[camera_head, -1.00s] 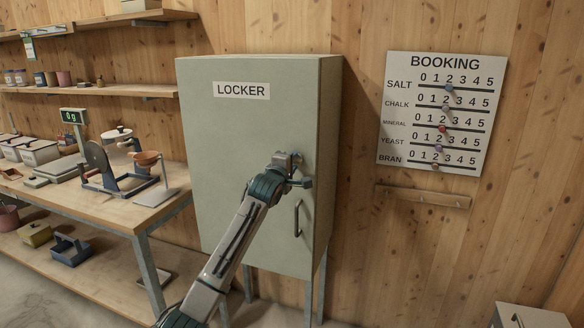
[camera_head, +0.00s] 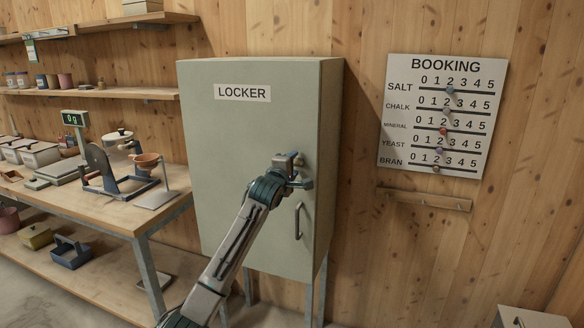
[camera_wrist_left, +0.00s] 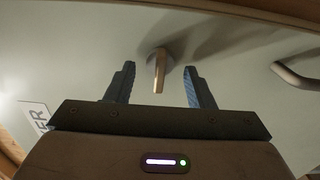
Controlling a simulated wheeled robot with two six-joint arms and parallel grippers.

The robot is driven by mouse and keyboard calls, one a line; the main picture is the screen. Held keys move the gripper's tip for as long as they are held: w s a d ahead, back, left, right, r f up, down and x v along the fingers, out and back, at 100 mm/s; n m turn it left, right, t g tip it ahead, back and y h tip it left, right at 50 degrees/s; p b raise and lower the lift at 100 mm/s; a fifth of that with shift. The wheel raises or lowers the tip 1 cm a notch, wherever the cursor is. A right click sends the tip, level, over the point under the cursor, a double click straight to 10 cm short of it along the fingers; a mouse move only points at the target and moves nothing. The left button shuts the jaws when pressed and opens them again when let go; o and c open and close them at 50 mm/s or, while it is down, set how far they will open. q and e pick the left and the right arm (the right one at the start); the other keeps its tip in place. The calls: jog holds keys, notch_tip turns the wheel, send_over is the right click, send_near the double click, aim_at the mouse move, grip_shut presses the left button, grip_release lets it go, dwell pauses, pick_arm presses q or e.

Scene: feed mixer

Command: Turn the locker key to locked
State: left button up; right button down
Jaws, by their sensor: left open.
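The grey-green locker (camera_head: 245,140) stands shut against the wall, with a LOCKER label on its door. My left gripper (camera_head: 298,170) is at the upper right of the door, above the door handle (camera_head: 298,220). In the left wrist view my left gripper (camera_wrist_left: 160,85) is open, its two blue-grey fingers apart. The key (camera_wrist_left: 159,70) stands out from the door between the fingers, with a gap on both sides. In the head view the gripper hides most of the key. The door handle also shows in the left wrist view (camera_wrist_left: 295,75). My right gripper is not in view.
A workbench (camera_head: 130,215) with a scale and several containers stands left of the locker. A BOOKING board (camera_head: 442,115) and a peg rail (camera_head: 424,199) are on the wooden wall to the right. The space before the locker is free except for my arm.

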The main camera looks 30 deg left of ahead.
pick_arm(q)
jog(key=b+v, duration=0.2)
jog(key=v, duration=0.8)
jog(key=shift+s+b, duration=0.4)
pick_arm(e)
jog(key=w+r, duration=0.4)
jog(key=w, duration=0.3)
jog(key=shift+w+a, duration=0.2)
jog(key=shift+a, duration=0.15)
